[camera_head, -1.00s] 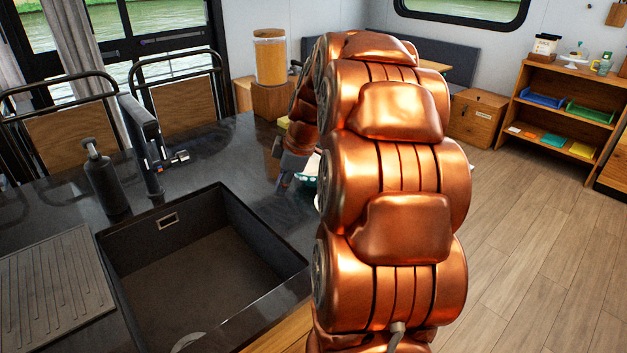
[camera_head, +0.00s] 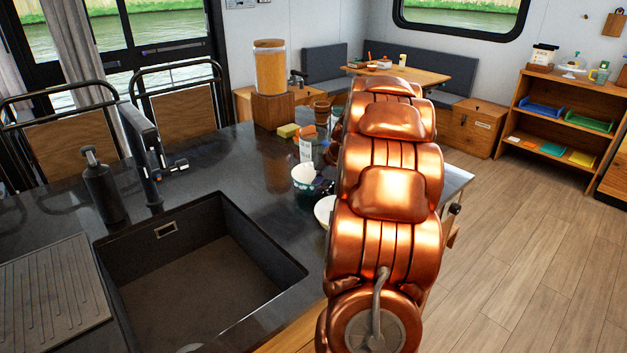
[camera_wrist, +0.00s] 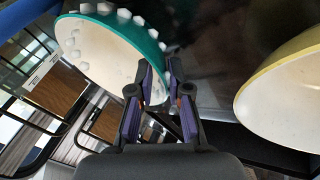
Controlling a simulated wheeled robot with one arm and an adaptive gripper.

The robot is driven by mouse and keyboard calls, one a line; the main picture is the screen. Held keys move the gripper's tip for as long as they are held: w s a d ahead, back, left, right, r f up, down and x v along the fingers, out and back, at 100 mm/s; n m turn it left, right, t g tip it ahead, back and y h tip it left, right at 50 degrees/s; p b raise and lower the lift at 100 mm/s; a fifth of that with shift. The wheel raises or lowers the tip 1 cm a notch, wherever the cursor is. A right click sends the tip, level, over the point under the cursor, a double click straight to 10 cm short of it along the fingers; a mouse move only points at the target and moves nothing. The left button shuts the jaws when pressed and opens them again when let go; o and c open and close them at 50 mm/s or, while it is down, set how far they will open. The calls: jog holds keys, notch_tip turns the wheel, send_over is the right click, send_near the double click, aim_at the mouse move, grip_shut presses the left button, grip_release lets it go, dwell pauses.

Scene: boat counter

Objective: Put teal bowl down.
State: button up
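The teal bowl (camera_head: 301,187), white inside with white raised dots, is over the dark counter right of the sink in the head view. It looks tilted. In the wrist view the teal bowl (camera_wrist: 112,52) fills the upper left, its wall running between the fingers of my gripper (camera_wrist: 162,68). The fingers appear closed on the wall near the rim. Whether the bowl touches the counter cannot be told. In the head view my arm hides most of the gripper.
A pale yellow bowl (camera_head: 324,211) stands close by, partly behind my arm; it also shows in the wrist view (camera_wrist: 285,92). A white card (camera_head: 306,150), a yellow-green sponge (camera_head: 288,131) and a filled dispenser (camera_head: 270,68) stand farther back. The sink (camera_head: 200,262) is at left.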

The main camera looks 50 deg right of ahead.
jog(key=shift+x, duration=1.15)
jog(key=shift+c, duration=0.4)
grip_shut()
